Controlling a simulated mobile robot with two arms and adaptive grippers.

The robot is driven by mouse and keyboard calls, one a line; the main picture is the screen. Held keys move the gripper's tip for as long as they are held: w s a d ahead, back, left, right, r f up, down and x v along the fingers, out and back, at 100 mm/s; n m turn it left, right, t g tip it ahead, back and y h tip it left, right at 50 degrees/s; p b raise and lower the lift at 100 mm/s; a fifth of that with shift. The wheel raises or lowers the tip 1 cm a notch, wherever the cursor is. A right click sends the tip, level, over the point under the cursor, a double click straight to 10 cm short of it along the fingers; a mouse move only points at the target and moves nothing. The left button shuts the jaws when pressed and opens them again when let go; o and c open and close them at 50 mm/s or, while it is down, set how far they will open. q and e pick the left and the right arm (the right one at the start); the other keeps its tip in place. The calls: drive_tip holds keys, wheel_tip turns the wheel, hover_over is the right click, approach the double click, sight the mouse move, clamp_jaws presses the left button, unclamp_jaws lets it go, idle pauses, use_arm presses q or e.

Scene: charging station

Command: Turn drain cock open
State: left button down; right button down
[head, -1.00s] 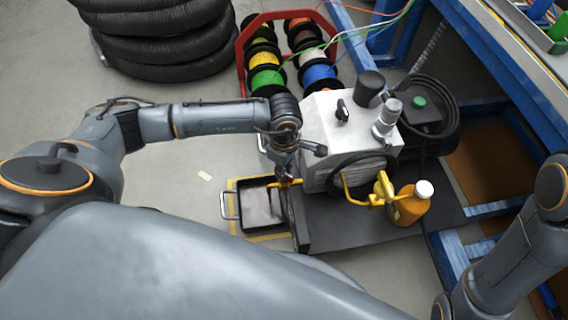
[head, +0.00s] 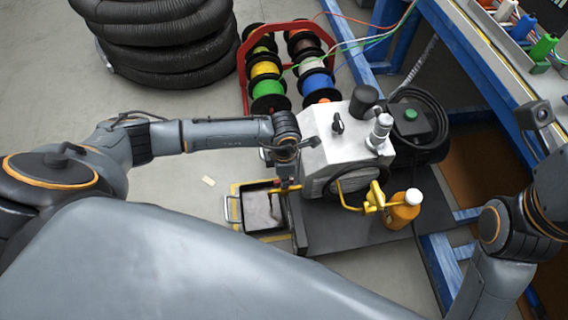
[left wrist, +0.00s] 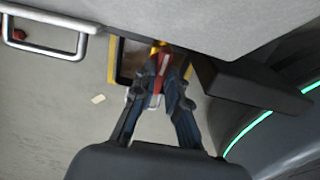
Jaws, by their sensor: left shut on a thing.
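The drain cock shows in the left wrist view as a red lever (left wrist: 162,70) with a yellow part behind it. My left gripper (left wrist: 160,78) is shut on the lever. In the head view my left gripper (head: 283,182) is beside the yellow pipe end (head: 292,187) at the pump's left side. The white pump (head: 325,160) stands on a dark base. A black drain tray (head: 246,190) lies on the floor below the gripper. A thin dark streak shows over the tray; I cannot tell whether it is liquid. My right gripper is out of view.
An orange bottle with a white cap (head: 402,212) stands right of the pump. A red rack of cable spools (head: 244,80) and a coiled black hose (head: 160,40) are behind. A blue bench frame (head: 470,75) bounds the right. Floor at left is mostly clear.

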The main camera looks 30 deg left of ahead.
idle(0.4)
use_arm(q)
drive_tip(key=c, duration=1.4)
unclamp_jaws()
drive_tip(key=shift+o, duration=0.2)
wheel_tip(320, 180, up, 12)
